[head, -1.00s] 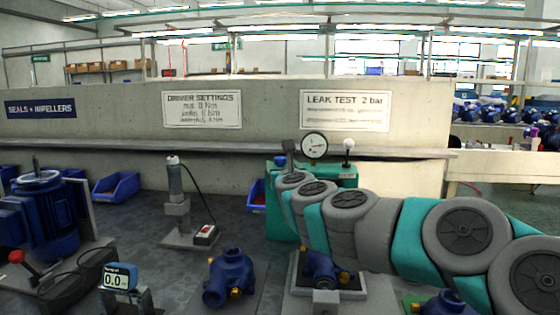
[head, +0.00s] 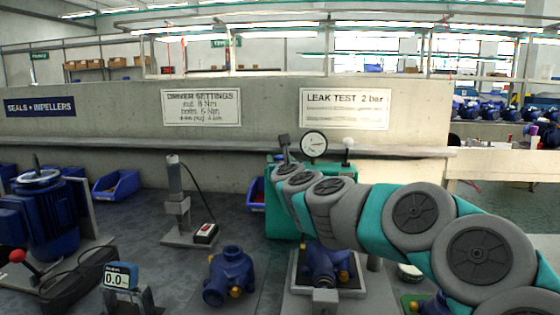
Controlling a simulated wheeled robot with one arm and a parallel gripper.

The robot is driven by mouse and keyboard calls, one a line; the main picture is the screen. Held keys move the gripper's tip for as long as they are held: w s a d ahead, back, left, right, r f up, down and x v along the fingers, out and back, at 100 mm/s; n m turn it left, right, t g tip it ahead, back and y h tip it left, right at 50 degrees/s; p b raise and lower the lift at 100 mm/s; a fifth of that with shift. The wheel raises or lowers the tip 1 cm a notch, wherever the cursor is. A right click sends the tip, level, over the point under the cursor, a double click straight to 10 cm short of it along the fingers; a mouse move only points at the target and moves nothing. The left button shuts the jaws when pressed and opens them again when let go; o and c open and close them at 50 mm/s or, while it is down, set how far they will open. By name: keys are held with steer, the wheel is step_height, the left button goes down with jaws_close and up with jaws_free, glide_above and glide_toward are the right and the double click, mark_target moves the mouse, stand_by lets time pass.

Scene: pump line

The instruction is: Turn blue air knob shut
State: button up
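The teal leak-test box (head: 280,222) stands against the back wall, with a round white pressure gauge (head: 314,144) and a white-topped post (head: 347,146) on top. No blue air knob can be made out; my arm covers much of the box's front. My arm reaches in from the lower right, and its far end is at the box's upper left. A grey piece there, seemingly part of my gripper (head: 285,148), shows just left of the gauge. Its fingers cannot be made out, nor what they touch.
A blue pump (head: 325,262) sits in a grey fixture (head: 299,286) below my arm. Another blue pump body (head: 230,277), a driver stand (head: 178,215) and a digital readout (head: 119,277) stand left of it. A blue bin (head: 257,194) is beside the box.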

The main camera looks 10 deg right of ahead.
jaws_close()
steer(key=shift+a+m+h, duration=0.15)
steer(key=shift+m+h, duration=0.35)
steer(key=shift+h, duration=0.3)
steer(key=shift+h+b, duration=0.3)
steer(key=shift+m+g+h, duration=0.55)
steer(key=shift+m+h, duration=0.5)
steer(key=shift+h, duration=0.35)
steer(key=shift+m+g+h, duration=0.55)
steer(key=shift+m+h, duration=0.5)
steer(key=shift+h, duration=0.35)
steer(key=shift+d+m+g+h, duration=0.2)
steer(key=shift+m+g+h, duration=0.2)
steer(key=shift+m+h, duration=0.15)
steer(key=shift+o, duration=1.7)
jaws_free()
